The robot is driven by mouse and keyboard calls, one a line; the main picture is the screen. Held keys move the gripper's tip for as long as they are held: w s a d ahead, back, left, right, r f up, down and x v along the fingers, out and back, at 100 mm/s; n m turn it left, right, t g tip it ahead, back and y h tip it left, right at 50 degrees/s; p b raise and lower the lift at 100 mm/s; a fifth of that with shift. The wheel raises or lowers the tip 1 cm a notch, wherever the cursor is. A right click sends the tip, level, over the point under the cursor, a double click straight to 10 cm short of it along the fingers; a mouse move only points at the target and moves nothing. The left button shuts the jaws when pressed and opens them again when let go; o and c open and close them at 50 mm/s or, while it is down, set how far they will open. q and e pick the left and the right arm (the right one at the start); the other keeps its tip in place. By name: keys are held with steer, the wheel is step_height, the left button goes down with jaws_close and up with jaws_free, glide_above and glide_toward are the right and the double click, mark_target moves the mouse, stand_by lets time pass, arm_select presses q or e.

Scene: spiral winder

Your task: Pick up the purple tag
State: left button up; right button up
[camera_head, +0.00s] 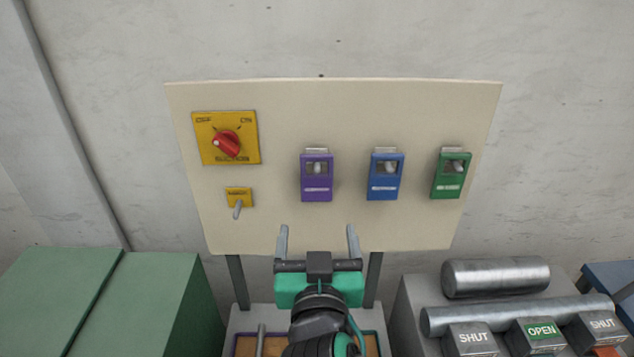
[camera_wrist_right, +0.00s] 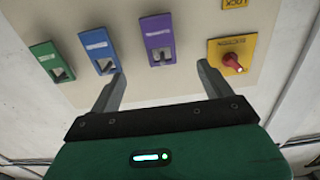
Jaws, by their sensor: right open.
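The purple tag (camera_head: 317,180) hangs on the cream panel (camera_head: 280,220), left of the blue tag (camera_head: 385,179) and the green tag (camera_head: 452,178). In the right wrist view the purple tag (camera_wrist_right: 157,39) lies beyond the fingertips, between them and nearer the right-hand finger. My right gripper (camera_head: 318,232) is open and empty, below the purple tag and apart from it. Its two fingers also show in the right wrist view (camera_wrist_right: 160,75). My left gripper is in neither view.
A red rotary switch (camera_head: 227,144) on a yellow plate and a small toggle lever (camera_head: 238,209) are on the panel's left side. A green cabinet (camera_head: 145,290) stands at lower left. Metal cylinders (camera_head: 500,276) and blocks marked SHUT and OPEN (camera_head: 540,336) are at lower right.

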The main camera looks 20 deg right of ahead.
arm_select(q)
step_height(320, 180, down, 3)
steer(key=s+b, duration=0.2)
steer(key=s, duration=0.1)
arm_select(e)
steer(key=w, duration=0.2)
steer(key=p, duration=0.2)
glide_toward(317, 183)
steer(key=w, duration=0.3)
steer(key=p+x, duration=0.1)
steer(key=x, duration=0.1)
steer(key=d+p+x, duration=0.1)
steer(key=x, duration=0.2)
steer(key=shift+s+r+p, duration=0.15)
steer(key=shift+s+p, duration=0.05)
steer(key=shift+p, duration=0.2)
steer(key=shift+w, duration=0.25)
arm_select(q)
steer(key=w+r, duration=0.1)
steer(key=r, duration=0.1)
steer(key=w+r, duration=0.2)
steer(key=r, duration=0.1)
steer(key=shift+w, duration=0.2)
arm_select(e)
steer(key=shift+c, duration=0.4)
steer(key=c, duration=1)
